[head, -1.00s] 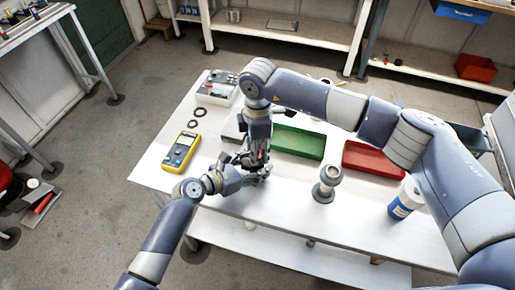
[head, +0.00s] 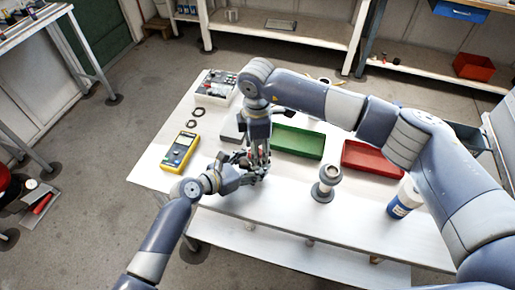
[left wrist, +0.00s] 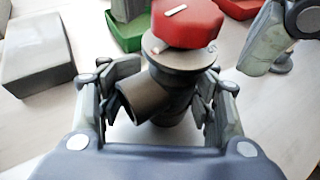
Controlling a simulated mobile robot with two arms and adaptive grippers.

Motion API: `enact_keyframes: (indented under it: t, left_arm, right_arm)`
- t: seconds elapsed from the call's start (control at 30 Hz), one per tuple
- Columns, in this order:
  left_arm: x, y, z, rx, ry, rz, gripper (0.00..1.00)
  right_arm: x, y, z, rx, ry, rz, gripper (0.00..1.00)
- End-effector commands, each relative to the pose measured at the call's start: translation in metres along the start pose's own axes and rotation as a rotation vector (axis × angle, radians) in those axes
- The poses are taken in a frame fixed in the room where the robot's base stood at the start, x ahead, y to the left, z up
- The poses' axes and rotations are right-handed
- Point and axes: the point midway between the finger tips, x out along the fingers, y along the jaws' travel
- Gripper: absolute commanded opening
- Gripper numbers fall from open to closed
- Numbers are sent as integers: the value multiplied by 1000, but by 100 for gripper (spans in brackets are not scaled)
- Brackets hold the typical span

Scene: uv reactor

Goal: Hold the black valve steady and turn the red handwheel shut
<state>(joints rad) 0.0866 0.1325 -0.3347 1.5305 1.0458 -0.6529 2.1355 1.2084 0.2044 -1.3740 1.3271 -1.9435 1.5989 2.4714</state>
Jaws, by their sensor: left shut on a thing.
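The black valve (left wrist: 147,97) stands on the table in the left wrist view, its dark grey-brown side port facing the camera. The red handwheel (left wrist: 187,22) sits on top of it, with a pale mark on its upper face. My left gripper (head: 262,172) is shut on the valve body, with one finger on each side; its fingers also show in the left wrist view (left wrist: 160,105). My right gripper (head: 258,153) points down from above at the valve. In the left wrist view one of its fingers (left wrist: 263,38) stands right of the handwheel with a gap, so it looks open.
A green tray (head: 298,143) and a red tray (head: 372,160) lie behind and to the right. A grey flanged fitting (head: 326,183) and a blue-white bottle (head: 404,200) stand right. A yellow multimeter (head: 180,152) lies left. A grey block (left wrist: 37,52) is close beside the valve.

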Motion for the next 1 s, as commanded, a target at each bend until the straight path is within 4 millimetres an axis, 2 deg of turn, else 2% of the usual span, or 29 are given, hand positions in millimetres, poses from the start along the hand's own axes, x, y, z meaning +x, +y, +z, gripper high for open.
enact_keyframes:
  t: [0.17,0.5,0.7,0.83,1.0]
  left_arm:
    - [1,-4,-2,-1,5,-7,20]
    - [1,-5,-3,-2,5,-10,20]
    - [1,-5,-3,-2,6,-10,20]
    - [1,-5,-3,-2,6,-10,19]
    - [1,-5,-3,-2,6,-10,19]
  right_arm:
    - [-10,1,-1,-2,3,2,54]
    - [-78,1,-1,-1,1,4,54]
    - [-109,1,-1,1,-2,2,54]
    - [-118,0,-1,0,-1,0,54]
    - [-120,0,-1,0,-1,-1,54]
